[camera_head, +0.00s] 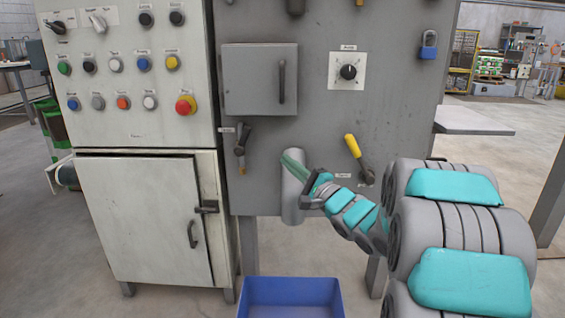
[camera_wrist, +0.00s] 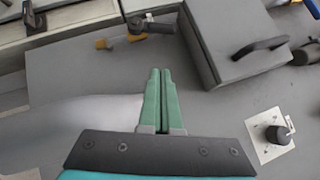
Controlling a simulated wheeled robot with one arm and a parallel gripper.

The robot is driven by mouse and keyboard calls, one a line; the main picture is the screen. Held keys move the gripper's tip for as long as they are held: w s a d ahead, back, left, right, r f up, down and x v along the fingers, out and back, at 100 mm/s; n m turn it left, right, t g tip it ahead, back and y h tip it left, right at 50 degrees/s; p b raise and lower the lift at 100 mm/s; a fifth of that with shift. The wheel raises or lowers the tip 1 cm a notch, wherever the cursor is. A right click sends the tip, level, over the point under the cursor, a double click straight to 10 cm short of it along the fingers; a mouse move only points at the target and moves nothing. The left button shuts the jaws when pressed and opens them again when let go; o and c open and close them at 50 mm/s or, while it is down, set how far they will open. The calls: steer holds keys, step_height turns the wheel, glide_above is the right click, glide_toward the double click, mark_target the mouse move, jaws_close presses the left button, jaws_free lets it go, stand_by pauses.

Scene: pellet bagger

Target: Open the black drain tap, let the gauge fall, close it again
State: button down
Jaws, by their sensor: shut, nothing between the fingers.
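A black tap-like lever (camera_head: 241,140) with a small yellowish lower end is mounted on the grey panel, below the small grey door. Its handle points down; its label is too small to read. What looks like it also shows at the top of the wrist view (camera_wrist: 150,24). My gripper (camera_head: 291,162) is shut and empty, to the right of this lever and slightly below it, apart from it. Its green fingertips (camera_wrist: 160,73) are together in the wrist view. A second valve with a yellow handle (camera_head: 352,145) is to the right of my gripper. I cannot make out a gauge.
A grey cylinder (camera_head: 292,200) stands out from the panel close behind my fingers. The small grey door (camera_head: 259,80) and a black rotary knob (camera_head: 348,71) are above. A blue bin (camera_head: 291,283) is on the floor. A button cabinet (camera_head: 140,140) stands at left.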

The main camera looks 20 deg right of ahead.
mark_target(243, 141)
steer(key=shift+w+a+r+b, duration=0.2)
steer(key=shift+w+a+r, duration=0.35)
steer(key=shift+w+a, duration=0.65)
steer(key=shift+w+a+r+b, duration=0.2)
steer(key=shift+w+a+r, duration=0.4)
steer(key=shift+w+a, duration=0.6)
steer(key=shift+w+a+r+b, duration=0.2)
steer(key=shift+w+a+r, duration=0.35)
steer(key=shift+w+a, duration=0.65)
steer(key=shift+w+d, duration=0.25)
steer(key=shift+d, duration=0.05)
